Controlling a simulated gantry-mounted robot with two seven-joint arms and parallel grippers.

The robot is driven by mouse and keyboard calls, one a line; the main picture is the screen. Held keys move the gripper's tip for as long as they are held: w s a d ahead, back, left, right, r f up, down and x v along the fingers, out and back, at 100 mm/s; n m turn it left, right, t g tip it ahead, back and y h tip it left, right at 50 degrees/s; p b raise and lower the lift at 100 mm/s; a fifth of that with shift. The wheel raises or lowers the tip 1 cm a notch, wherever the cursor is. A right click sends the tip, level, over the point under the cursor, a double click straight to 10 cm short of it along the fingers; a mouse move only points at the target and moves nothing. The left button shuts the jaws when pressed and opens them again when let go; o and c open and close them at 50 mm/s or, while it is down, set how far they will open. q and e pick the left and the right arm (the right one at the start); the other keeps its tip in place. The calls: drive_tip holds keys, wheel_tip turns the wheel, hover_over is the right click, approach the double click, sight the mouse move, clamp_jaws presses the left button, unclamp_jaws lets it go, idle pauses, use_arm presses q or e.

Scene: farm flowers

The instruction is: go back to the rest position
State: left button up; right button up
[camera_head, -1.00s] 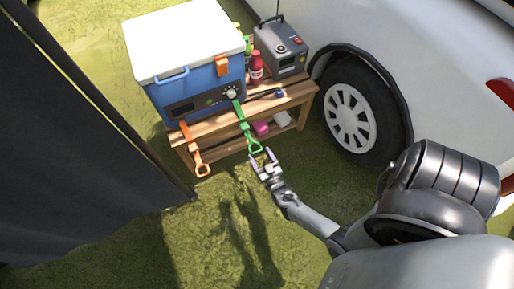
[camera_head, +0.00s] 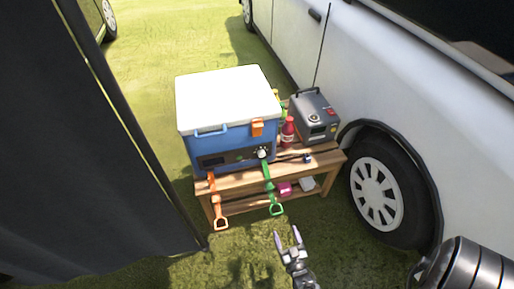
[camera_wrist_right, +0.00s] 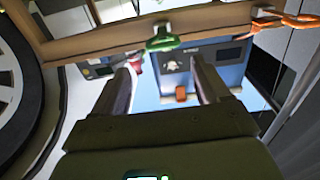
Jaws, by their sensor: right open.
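My right gripper (camera_head: 288,240) is open and empty, low in the head view, in front of the wooden bench (camera_head: 332,160). Its two fingers stand apart in the right wrist view (camera_wrist_right: 165,85), with the blue cooler (camera_wrist_right: 228,68) beyond them and nothing between them. The green strap handle (camera_head: 276,209) and the orange strap handle (camera_head: 220,223) hang at the bench front, apart from the gripper. My left gripper is in neither view.
The blue cooler with a white lid (camera_head: 225,95), a red bottle (camera_head: 288,132) and a grey device (camera_head: 314,118) stand on the bench. A white vehicle (camera_head: 400,90) with a wheel (camera_head: 377,195) is at right. A dark fabric panel (camera_head: 70,150) fills the left. Grass is open behind.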

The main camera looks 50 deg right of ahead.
wheel_tip(320, 180, up, 23)
drive_tip(key=w+d+n+t+y+p, duration=0.2)
drive_tip(key=w+n+y+p, duration=0.1)
drive_tip(key=p, duration=1.2)
drive_tip(key=w+a+r+n+g+y+p, duration=0.1)
drive_tip(key=w+a+r+g+y+p, duration=0.1)
drive_tip(key=a+r+p, duration=0.3)
drive_tip(key=w+a+r+n+g+y, duration=0.1)
drive_tip(key=a+r+y, duration=0.15)
drive_tip(key=r, duration=0.55)
drive_tip(key=w+a+r+n+g+y+p, duration=0.1)
drive_tip(key=w+a+r+g+p, duration=0.1)
drive_tip(key=a+r+p, duration=0.3)
drive_tip(key=s+a+r+n+g+b, duration=0.1)
drive_tip(key=s+a+r+g, duration=0.1)
drive_tip(key=s+r+g, duration=0.3)
drive_tip(key=s+a+r+n+g, duration=0.1)
drive_tip(key=s+g, duration=0.3)
drive_tip(key=s, duration=0.4)
wheel_tip(320, 180, up, 38)
drive_tip(key=p, duration=3.7)
drive_tip(key=shift+a+y+p, duration=0.15)
drive_tip(key=shift+y+p, duration=0.2)
drive_tip(key=shift+y, duration=0.1)
